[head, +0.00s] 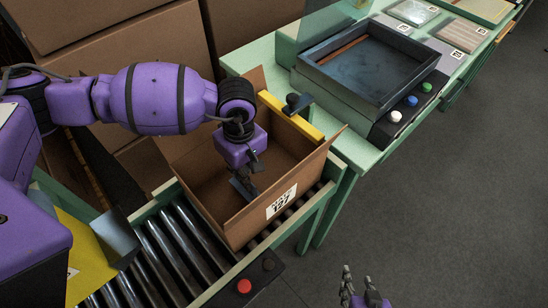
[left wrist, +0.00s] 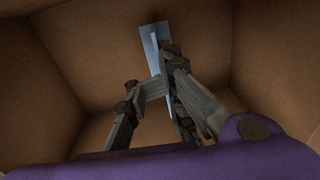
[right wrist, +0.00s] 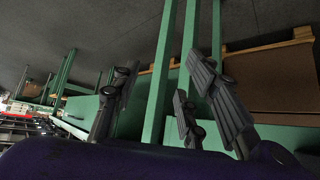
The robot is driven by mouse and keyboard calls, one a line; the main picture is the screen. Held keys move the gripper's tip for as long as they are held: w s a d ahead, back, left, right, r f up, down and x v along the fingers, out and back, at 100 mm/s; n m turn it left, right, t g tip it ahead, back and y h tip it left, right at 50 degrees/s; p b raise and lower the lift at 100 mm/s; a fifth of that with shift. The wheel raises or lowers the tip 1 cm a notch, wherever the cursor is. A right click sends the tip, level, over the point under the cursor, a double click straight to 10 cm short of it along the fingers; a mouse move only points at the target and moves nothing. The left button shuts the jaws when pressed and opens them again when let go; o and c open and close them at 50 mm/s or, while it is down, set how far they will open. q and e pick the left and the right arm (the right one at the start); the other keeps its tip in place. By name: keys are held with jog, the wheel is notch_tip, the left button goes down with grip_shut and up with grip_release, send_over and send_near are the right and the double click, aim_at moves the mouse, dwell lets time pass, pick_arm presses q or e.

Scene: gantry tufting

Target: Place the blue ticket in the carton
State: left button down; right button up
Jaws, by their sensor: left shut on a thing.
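The open brown carton (head: 236,222) stands on the roller conveyor, with a white label on its front wall. My left gripper (head: 244,180) reaches down inside the carton and is shut on the blue ticket (head: 241,190). In the left wrist view the thin, pale blue ticket (left wrist: 153,42) stands out beyond the fingertips (left wrist: 160,75), with the carton's brown walls around it. I cannot tell whether the ticket touches the carton floor. My right gripper (head: 362,293) is low at the bottom edge, away from the carton; its fingers (right wrist: 165,90) are apart and empty.
A yellow bar (head: 292,117) with a dark knob lies along the carton's far side. A green bench (head: 345,148) with a dark tray (head: 370,62) and coloured buttons stands behind. A red button (head: 244,286) sits by the rollers (head: 165,255). Grey floor at right is clear.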

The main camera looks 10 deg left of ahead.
pick_arm(q)
notch_tip(320, 180, down, 3)
jog(key=shift+f, duration=0.15)
jog(key=shift+s+f, duration=0.1)
jog(key=shift+f, duration=0.1)
jog(key=c, duration=1.7)
grip_release()
jog(key=shift+o, duration=0.2)
jog(key=shift+r, duration=0.35)
notch_tip(320, 180, up, 12)
jog(key=shift+w+d, duration=0.2)
jog(key=shift+w, duration=0.1)
pick_arm(e)
jog(key=shift+s+d+f, duration=0.15)
jog(key=shift+s+f, duration=0.15)
jog(key=shift+s, duration=0.4)
pick_arm(q)
jog(key=shift+f, duration=0.1)
